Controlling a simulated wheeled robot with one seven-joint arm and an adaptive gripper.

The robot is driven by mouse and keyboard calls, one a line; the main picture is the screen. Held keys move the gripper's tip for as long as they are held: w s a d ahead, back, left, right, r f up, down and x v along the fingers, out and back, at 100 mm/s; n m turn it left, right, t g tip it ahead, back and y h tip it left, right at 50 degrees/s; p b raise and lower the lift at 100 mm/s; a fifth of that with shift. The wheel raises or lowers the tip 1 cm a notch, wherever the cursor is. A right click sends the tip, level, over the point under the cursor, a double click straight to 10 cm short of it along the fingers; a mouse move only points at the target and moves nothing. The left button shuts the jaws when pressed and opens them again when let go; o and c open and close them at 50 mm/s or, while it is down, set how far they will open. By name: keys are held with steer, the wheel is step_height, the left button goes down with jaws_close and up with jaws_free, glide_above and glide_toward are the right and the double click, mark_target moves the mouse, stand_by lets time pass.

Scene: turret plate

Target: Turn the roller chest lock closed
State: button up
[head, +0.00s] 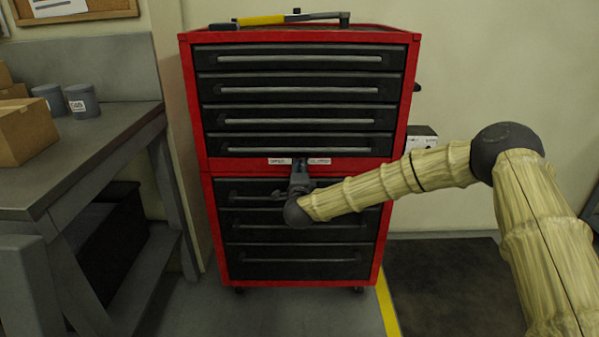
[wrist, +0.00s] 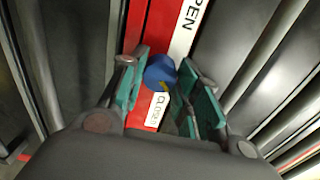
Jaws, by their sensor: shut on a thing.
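The red roller chest (head: 200,120) stands ahead, with black drawers above and below a red band. On that band a white label strip (head: 279,161) is partly hidden by my gripper (head: 300,166). In the wrist view the blue lock knob (wrist: 160,70) sits on the red band between the fingers of my gripper (wrist: 165,74). A yellow mark shows on the knob's lower edge. My gripper is shut on the knob with its teal pads either side. An "OPEN" label (wrist: 188,22) lies above the knob and a "CLOSED" label (wrist: 157,110) below it.
A yellow-handled tool (head: 280,19) lies on the chest top. A grey workbench (head: 100,150) with a cardboard box (head: 25,130) and grey cans (head: 82,100) stands left. Drawer handles (head: 300,59) run across the chest front. A dark mat (head: 440,285) lies right.

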steer(key=shift+f, duration=0.1)
steer(key=o, duration=1.1)
steer(key=shift+c, duration=0.2)
steer(key=shift+s, duration=0.15)
steer(key=s, duration=1.1)
steer(key=shift+s, duration=0.4)
